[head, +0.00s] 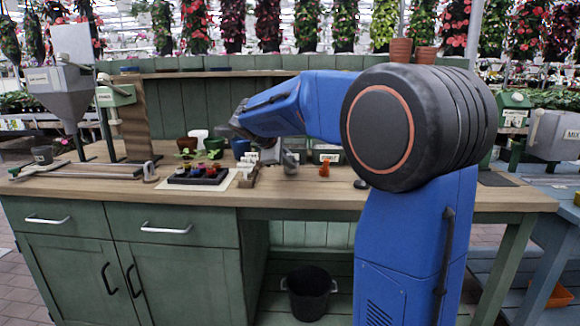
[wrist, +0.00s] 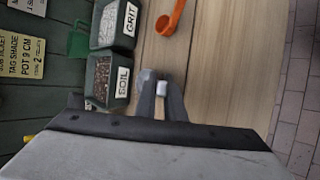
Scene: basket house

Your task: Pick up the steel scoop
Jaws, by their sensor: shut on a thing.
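My gripper (wrist: 155,92) is shut on a small grey metal thing, which I take to be the steel scoop (wrist: 147,77). Only a rounded bit of it shows at the fingertips in the wrist view; the fingers hide the rest. It is beside the soil bin (wrist: 106,80), over the wooden bench top. I cannot tell whether it touches the wood. In the head view my arm reaches left over the bench (head: 450,197).
An orange scoop (wrist: 171,18) lies past the fingertips, near the grit bin (wrist: 113,24). In the head view it is also on the bench (head: 324,170). A black tray of small pots (head: 198,176) stands to the left. Bare wood lies right of the gripper in the wrist view.

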